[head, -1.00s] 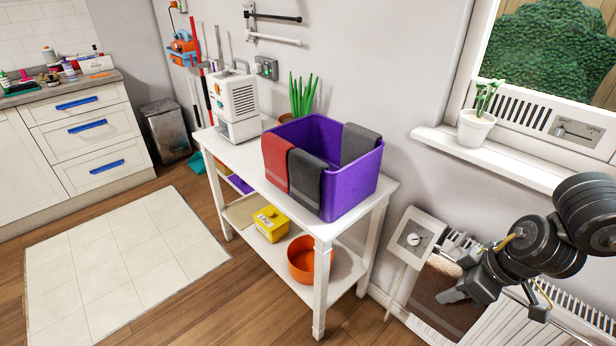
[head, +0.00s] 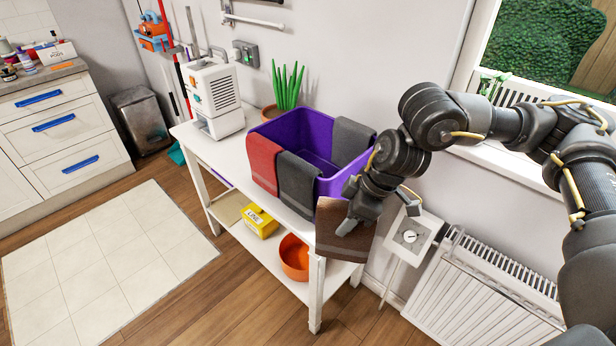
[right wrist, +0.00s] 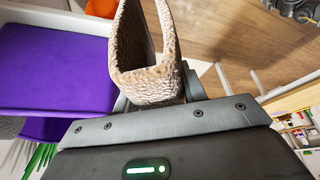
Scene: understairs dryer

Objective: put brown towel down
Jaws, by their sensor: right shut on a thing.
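The brown towel (head: 342,238) hangs from my right gripper (head: 352,212) at the front right corner of the white table, just outside the purple bin (head: 300,128). The gripper is shut on the towel, which also shows folded over in the right wrist view (right wrist: 146,62), beside the purple bin (right wrist: 55,68). Part of the towel is hidden behind the gripper in the head view. A red towel (head: 262,163), a dark grey towel (head: 297,183) and another grey towel (head: 352,140) drape over the bin's rim. My left gripper is not in view.
The white table (head: 232,160) also holds a white machine (head: 213,97) and a potted plant (head: 287,85). A yellow box (head: 259,222) and an orange bowl (head: 294,258) are on its lower shelf. A white radiator (head: 490,295) stands at the right.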

